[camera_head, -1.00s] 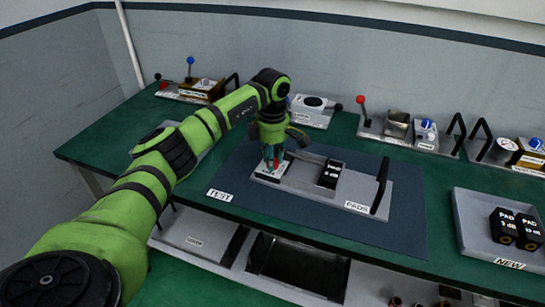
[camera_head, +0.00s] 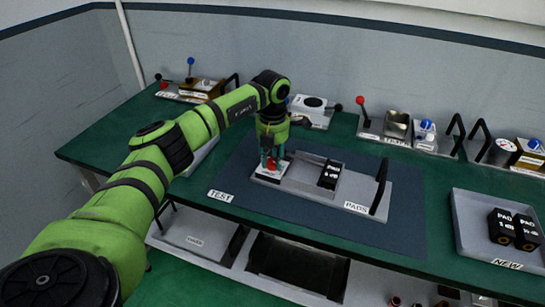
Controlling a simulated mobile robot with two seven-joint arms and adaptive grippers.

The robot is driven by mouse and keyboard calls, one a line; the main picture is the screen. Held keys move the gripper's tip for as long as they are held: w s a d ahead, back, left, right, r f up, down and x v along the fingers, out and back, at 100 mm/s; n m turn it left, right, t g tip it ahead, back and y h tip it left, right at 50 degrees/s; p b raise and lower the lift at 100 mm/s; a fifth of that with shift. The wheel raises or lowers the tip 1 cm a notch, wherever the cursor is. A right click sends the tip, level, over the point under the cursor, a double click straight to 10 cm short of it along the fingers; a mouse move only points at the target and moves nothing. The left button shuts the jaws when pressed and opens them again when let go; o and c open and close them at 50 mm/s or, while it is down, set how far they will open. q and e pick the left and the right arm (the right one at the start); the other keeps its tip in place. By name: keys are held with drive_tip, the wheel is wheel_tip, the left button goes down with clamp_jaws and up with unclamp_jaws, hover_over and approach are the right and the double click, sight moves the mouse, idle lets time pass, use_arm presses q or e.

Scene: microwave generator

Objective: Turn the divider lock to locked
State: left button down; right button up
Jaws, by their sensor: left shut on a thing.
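The grey divider unit (camera_head: 350,188) labelled PADS lies on the dark blue mat of the green bench. At its left end is a light plate with a small red lock knob (camera_head: 271,164). My left gripper (camera_head: 272,162) points down over this plate, its fingers shut around the red knob. The fingers hide most of the knob, so I cannot read its setting. A black pad block (camera_head: 328,174) sits in the unit's tray, and a black handle (camera_head: 381,186) stands at its right end. My right gripper is not in view.
A grey NEW tray (camera_head: 473,239) with black PAD blocks (camera_head: 514,229) stands at the right. Several units with knobs and levers line the back, including a red-knobbed lever (camera_head: 361,101). Open mat lies in front of the unit.

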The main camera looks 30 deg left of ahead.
sight(273, 161)
use_arm(q)
drive_tip(key=shift+n, duration=2)
drive_tip(key=c, duration=0.9)
unclamp_jaws()
wheel_tip(273, 161, up, 12)
drive_tip(key=shift+f, duration=0.1)
